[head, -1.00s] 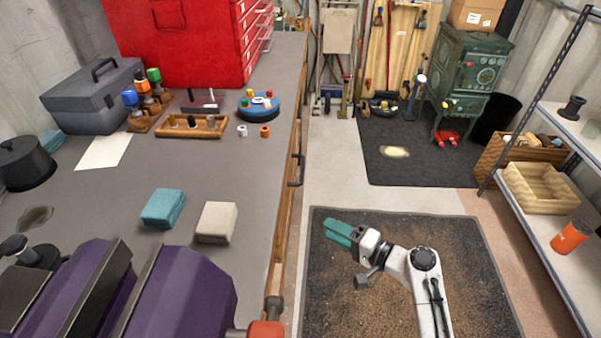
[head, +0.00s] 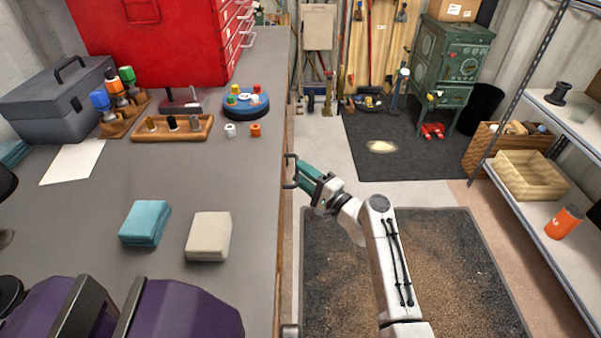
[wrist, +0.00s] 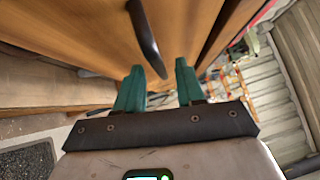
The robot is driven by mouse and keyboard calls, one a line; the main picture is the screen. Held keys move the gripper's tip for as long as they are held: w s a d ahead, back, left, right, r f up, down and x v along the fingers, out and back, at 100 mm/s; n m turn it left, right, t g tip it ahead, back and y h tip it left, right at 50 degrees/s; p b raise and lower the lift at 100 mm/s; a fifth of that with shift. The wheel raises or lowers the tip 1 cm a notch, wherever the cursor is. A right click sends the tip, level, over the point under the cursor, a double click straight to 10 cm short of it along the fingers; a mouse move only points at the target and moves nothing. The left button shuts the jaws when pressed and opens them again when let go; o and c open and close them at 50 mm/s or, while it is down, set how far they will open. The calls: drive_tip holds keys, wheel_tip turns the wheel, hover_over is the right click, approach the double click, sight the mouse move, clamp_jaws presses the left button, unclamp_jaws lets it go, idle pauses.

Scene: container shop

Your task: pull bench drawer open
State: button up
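The bench drawer's wooden front (wrist: 95,35) fills the upper part of the wrist view. Its dark curved handle (wrist: 146,38) stands out from it, and the handle also shows at the bench edge in the head view (head: 290,172). My gripper (wrist: 158,78) has its two teal fingers apart, with a gap between them. In the head view my gripper (head: 302,172) is right at the handle, at the right edge of the bench.
The grey bench top (head: 240,180) carries a teal block (head: 146,222), a pale block (head: 208,236) and a wooden tray (head: 172,130). A dark mat (head: 410,265) covers the floor on the right. Metal shelving (head: 545,200) stands at the far right.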

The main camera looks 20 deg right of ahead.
drive_tip(key=shift+w+a, duration=0.3)
drive_tip(key=shift+w, duration=0.25)
drive_tip(key=shift+c, duration=0.5)
clamp_jaws()
